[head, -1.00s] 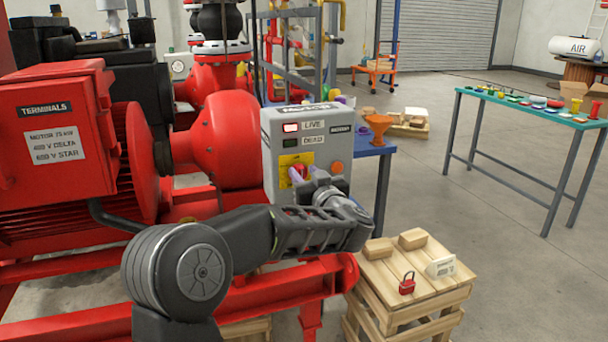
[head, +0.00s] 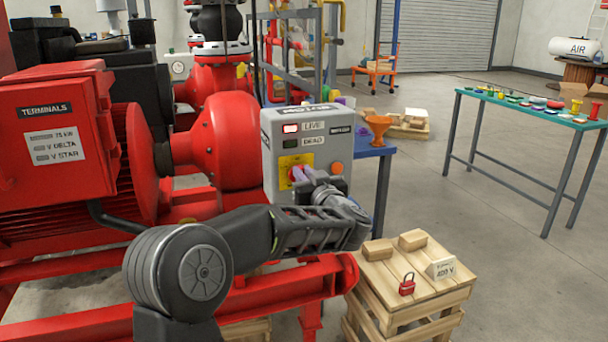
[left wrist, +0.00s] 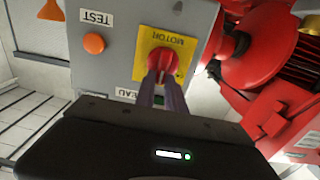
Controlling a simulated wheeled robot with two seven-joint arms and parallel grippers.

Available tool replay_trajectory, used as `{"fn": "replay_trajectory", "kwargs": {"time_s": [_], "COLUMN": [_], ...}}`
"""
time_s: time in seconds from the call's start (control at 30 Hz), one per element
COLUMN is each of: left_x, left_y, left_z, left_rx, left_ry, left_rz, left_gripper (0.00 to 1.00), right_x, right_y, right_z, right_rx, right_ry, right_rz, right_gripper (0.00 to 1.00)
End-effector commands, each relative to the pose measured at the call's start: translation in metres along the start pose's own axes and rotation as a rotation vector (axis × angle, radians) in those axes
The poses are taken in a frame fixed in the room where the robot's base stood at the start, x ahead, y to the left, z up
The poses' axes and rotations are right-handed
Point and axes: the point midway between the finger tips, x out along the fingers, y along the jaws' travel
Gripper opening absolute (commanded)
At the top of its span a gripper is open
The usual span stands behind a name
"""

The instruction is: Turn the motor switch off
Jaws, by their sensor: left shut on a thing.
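The grey motor control box (head: 268,160) stands at the middle of the head view. Its LIVE lamp (head: 291,128) is lit and its DEAD lamp (head: 290,143) looks dark. The red motor switch knob (left wrist: 162,60) sits on a yellow plate (left wrist: 183,43) marked MOTOR, seen upside down in the left wrist view. My left gripper (head: 298,174) is at the box front, its fingers shut on the knob; in the left wrist view the fingertips (left wrist: 161,76) are at the knob. The fingers partly hide the knob. My right gripper is in neither view.
An orange TEST button (left wrist: 94,43) is beside the yellow plate. The red motor with its terminal box (head: 50,150) is at the left. A wooden crate (head: 405,300) below right carries a red padlock (head: 407,284) and a small sign (head: 441,268).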

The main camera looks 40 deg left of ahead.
Motion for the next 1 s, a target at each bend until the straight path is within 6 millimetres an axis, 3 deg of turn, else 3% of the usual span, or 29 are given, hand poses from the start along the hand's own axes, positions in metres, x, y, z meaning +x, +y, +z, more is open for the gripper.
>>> {"fn": "replay_trajectory", "kwargs": {"time_s": [0.57, 1.0], "left_x": [0.000, 0.000], "left_y": [-0.001, -0.008], "left_z": [0.001, 0.004], "left_rx": [-0.073, -0.394], "left_ry": [0.000, 0.001], "left_rz": [0.001, 0.001], "left_gripper": [0.00, 0.00], "right_x": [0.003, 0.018], "right_y": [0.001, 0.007], "right_z": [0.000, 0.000], "right_rx": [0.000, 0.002], "right_ry": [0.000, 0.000], "right_rz": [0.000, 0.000], "right_gripper": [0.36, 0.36]}}
